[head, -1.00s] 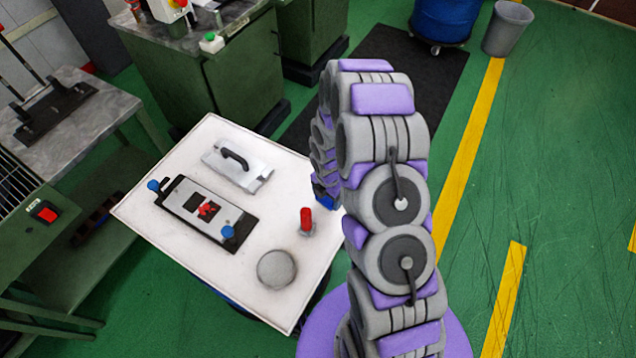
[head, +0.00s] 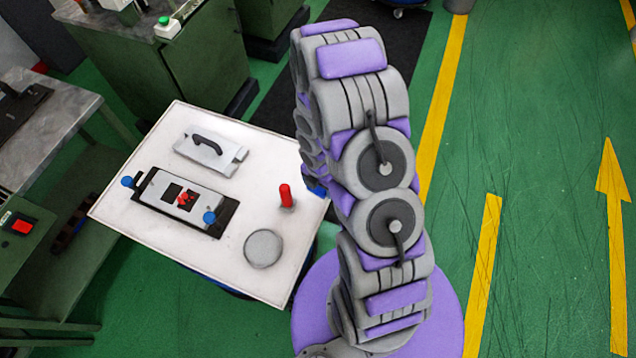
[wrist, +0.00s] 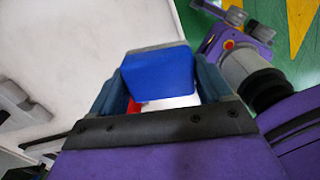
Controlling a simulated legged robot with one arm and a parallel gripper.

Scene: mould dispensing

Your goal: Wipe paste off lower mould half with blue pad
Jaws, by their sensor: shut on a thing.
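The lower mould half (head: 208,197) is a grey plate with dark square cavities, lying in a black frame on the white table. Red paste (head: 184,199) shows in and around its cavities. Blue knobs stand at two opposite corners of the frame. My gripper (wrist: 162,92) is shut on the blue pad (wrist: 158,72), which sits between both fingers in the wrist view. In the head view my arm largely hides the gripper. A bit of blue (head: 317,188) shows beside it near the table's right edge, away from the mould.
The white table (head: 150,228) also holds a grey plate with a black handle (head: 207,146), an upright red-handled item (head: 285,195) and a round grey disc (head: 263,248). Green machines stand behind and to the left. Open green floor lies to the right.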

